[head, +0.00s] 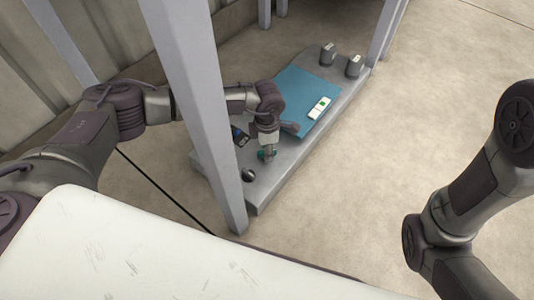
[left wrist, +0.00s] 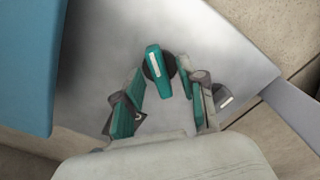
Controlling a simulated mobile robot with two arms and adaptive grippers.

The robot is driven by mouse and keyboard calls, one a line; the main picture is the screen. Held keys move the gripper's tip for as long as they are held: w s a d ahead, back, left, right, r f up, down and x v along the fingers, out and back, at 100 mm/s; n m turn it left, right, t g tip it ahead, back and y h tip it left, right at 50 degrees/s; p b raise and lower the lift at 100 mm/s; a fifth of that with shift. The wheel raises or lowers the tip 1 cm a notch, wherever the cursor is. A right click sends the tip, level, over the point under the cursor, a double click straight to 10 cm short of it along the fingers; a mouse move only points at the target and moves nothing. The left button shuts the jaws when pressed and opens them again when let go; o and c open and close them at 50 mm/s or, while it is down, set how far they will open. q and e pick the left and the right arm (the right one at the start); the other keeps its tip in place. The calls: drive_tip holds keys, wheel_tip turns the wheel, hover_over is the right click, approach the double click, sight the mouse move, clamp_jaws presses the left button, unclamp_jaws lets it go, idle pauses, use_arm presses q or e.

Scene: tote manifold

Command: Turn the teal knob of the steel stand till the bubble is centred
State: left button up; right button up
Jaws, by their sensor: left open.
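The steel stand (head: 290,158) is a long grey slab on the floor with a blue plate (head: 300,100) on it. A white level with a green window (head: 319,108) lies on the plate; its bubble is too small to read. The teal knob (left wrist: 154,62), with a white stripe and a dark round base, shows in the left wrist view. My left gripper (left wrist: 161,76) is open, its teal-padded fingers on either side of the knob; I cannot tell whether they touch it. In the head view, my left gripper (head: 267,154) points down at the stand's near end and largely hides the knob.
A dark knob (head: 248,175) sits at the stand's near corner; in the left wrist view it (left wrist: 225,99) is right of the fingers. A grey post (head: 200,110) rises close to my left arm. The floor right is clear.

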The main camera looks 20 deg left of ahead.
use_arm(q)
drive_tip(key=shift+f, duration=0.2)
clamp_jaws()
drive_tip(key=shift+m, duration=0.3)
drive_tip(key=shift+r+m+p, duration=0.1)
drive_tip(key=shift+m+p, duration=0.6)
drive_tip(key=shift+m, duration=0.5)
drive_tip(key=shift+m+p, duration=0.45)
drive_tip(key=shift+m, duration=1.15)
unclamp_jaws()
